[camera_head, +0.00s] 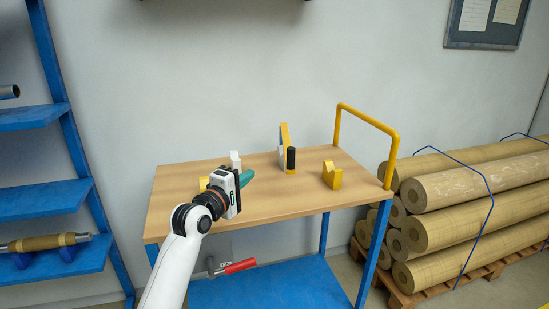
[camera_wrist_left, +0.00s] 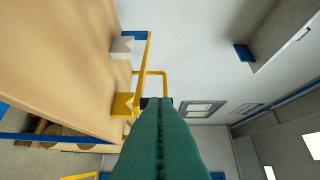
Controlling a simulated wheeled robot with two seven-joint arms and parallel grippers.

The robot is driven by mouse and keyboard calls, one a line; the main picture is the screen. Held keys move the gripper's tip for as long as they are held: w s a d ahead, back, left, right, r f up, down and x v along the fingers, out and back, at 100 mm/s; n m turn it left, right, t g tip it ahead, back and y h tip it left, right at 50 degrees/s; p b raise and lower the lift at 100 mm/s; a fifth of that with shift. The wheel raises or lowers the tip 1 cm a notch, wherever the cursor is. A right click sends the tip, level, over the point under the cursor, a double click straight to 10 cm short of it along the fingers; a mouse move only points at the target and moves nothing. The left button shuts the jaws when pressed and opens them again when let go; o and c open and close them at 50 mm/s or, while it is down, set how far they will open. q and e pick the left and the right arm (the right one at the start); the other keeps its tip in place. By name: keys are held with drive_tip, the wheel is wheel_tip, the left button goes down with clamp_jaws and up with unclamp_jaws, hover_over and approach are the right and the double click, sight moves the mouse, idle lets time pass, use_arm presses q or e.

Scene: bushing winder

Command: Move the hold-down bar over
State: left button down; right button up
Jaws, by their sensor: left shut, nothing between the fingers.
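The yellow bar (camera_head: 284,134), which I take for the hold-down bar, rises at the back middle of the wooden tabletop (camera_head: 205,222), with a black cylinder (camera_head: 291,158) at its front. In the left wrist view a long thin yellow bar (camera_wrist_left: 144,65) runs beyond my fingers; the fingers hide part of what lies behind them. A yellow notched block (camera_head: 332,176) stands to the right of the cylinder. My left gripper (camera_head: 247,178) is over the left part of the table, its teal fingers shut and empty, pointing right, apart from the bar. My right gripper is not in view.
A white block (camera_head: 235,159) stands behind my left gripper, and a yellow block (camera_head: 204,183) is partly hidden by it. A yellow rail (camera_head: 367,116) rises at the table's right end. A red-handled crank (camera_head: 240,267) shows below the tabletop. Large rolls (camera_head: 440,230) lie right.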

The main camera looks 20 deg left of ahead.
use_arm(q)
drive_tip(key=w+d, duration=0.5)
drive_tip(key=w, duration=0.6)
drive_tip(key=shift+d, duration=0.1)
